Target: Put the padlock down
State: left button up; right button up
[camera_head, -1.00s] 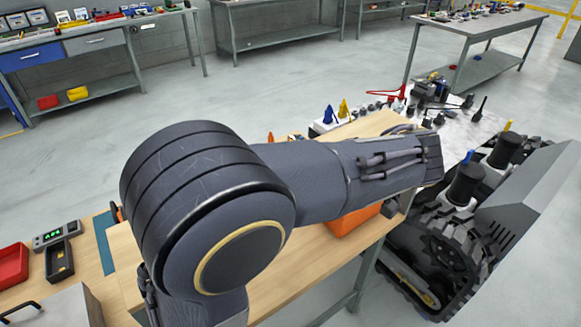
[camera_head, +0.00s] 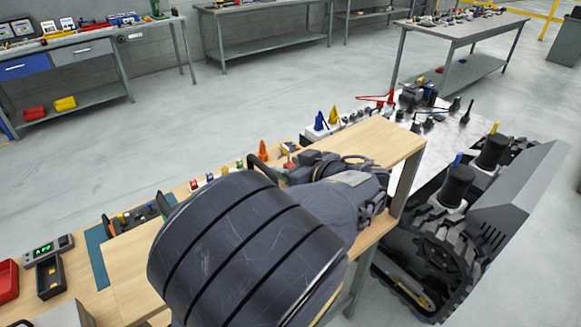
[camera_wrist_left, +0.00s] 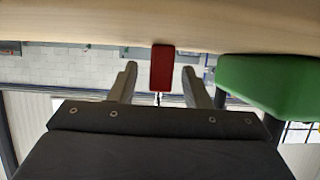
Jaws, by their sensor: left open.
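A red block-shaped body, which looks like the padlock (camera_wrist_left: 163,66), shows in the left wrist view against the pale wooden surface (camera_wrist_left: 90,22). A small thin dark part extends from its lower end in the picture. My left gripper (camera_wrist_left: 160,82) is open, with one finger on each side of the red body and a visible gap to each. In the head view my left arm and hand reach over the wooden bench (camera_head: 375,138), and they hide the fingertips and the padlock there. My right gripper is not in view.
A green block (camera_wrist_left: 265,85) is close beside the right-hand finger in the left wrist view. In the head view an orange item (camera_head: 263,151) and several small coloured items line the bench's back edge. A tracked carrier (camera_head: 470,220) stands to the right.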

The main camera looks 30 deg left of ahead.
pick_arm(q)
grip_shut()
dwell(0.3)
